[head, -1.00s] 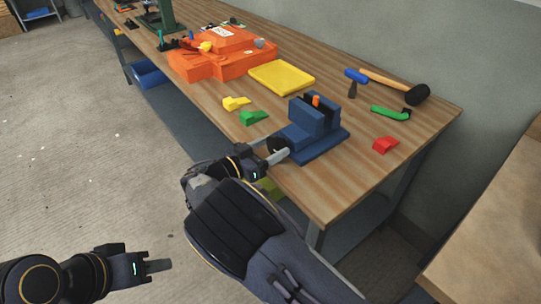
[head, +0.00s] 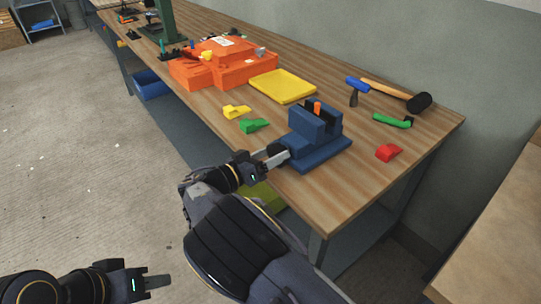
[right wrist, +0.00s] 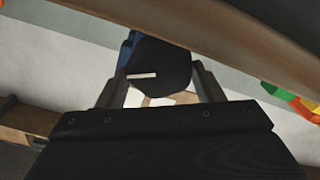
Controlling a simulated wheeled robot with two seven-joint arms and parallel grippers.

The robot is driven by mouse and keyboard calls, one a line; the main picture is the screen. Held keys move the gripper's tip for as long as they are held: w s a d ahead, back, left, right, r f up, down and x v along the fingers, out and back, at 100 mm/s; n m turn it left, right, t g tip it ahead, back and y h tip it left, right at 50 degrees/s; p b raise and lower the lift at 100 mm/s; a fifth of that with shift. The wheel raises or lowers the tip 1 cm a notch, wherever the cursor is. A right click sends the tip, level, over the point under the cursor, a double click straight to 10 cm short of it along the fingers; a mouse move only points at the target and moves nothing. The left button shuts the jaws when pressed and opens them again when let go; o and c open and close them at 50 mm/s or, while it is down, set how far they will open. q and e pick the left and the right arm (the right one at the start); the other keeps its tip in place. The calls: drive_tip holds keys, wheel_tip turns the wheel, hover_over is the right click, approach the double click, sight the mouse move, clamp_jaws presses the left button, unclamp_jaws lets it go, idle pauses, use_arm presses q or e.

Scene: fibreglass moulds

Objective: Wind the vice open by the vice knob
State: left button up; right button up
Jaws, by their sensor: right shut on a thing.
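The blue vice (head: 318,142) stands at the front edge of the workbench, with a small orange piece (head: 317,104) between its jaws. Its black round vice knob (head: 279,150) faces my right gripper (head: 274,160). In the right wrist view the knob (right wrist: 165,62) has a white mark and sits between the two fingers of my right gripper (right wrist: 157,84), which is shut on it. My left gripper (head: 157,282) is empty, low at the left, away from the bench. Its finger gap is not clear.
On the workbench (head: 350,185) lie yellow (head: 236,112) and green (head: 254,125) wedges, a yellow tray (head: 283,86), an orange mould (head: 222,64), a red wedge (head: 389,152), a green-handled tool (head: 392,121) and hammers (head: 400,94). Floor at left is clear.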

drive_tip(key=o, duration=1)
drive_tip(key=shift+s+a, duration=0.1)
drive_tip(key=v, duration=0.7)
drive_tip(key=shift+s+a+b, duration=0.2)
drive_tip(key=shift+a+b, duration=0.05)
drive_tip(key=shift+b, duration=0.1)
drive_tip(key=shift+f, duration=0.1)
